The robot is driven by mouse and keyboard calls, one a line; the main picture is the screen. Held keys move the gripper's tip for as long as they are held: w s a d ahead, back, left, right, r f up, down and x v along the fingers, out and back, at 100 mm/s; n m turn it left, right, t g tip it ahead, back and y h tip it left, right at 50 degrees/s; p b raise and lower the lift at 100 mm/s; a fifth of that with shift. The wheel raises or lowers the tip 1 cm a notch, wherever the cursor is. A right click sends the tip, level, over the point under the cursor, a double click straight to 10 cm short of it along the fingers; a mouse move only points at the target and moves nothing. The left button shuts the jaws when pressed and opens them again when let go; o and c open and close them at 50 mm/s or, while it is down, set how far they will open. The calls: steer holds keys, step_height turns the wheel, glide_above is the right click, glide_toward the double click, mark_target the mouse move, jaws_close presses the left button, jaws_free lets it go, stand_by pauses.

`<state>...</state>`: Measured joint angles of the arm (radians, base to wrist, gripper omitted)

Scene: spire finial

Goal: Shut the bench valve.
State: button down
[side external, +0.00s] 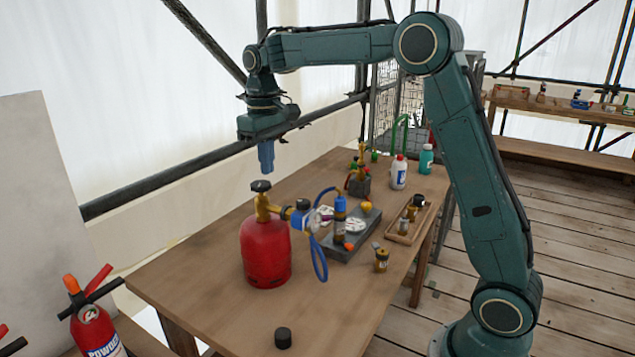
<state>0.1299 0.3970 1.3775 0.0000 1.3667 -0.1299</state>
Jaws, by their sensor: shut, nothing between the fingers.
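My gripper (267,169) points straight down with its blue fingers together and empty. In the picture it hangs a little above the black handwheel (261,186) of a red gas cylinder (265,254), apart from it. A brass valve body (263,207) sits under the handwheel. Farther back, a grey block (359,186) carries brass fittings with red and green knobs (374,156). I cannot tell by sight which of these is the bench valve, or whether any valve is open.
A blue hose (319,262) loops beside the cylinder to a torch on a dark grey plate (345,246). A wooden tray (404,238), white bottle (398,173) and teal bottle (426,159) stand right. A black cap (283,338) lies in front. The bench's (190,284) front left is clear.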

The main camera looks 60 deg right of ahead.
mark_target(261, 186)
steer(key=shift+r, duration=0.5)
steer(key=d, duration=0.1)
steer(key=d+r, duration=0.1)
steer(key=shift+d, duration=0.35)
steer(key=shift+f, duration=0.1)
steer(key=shift+f, duration=3.4)
steer(key=shift+w+a, duration=0.1)
steer(key=shift+w, duration=0.25)
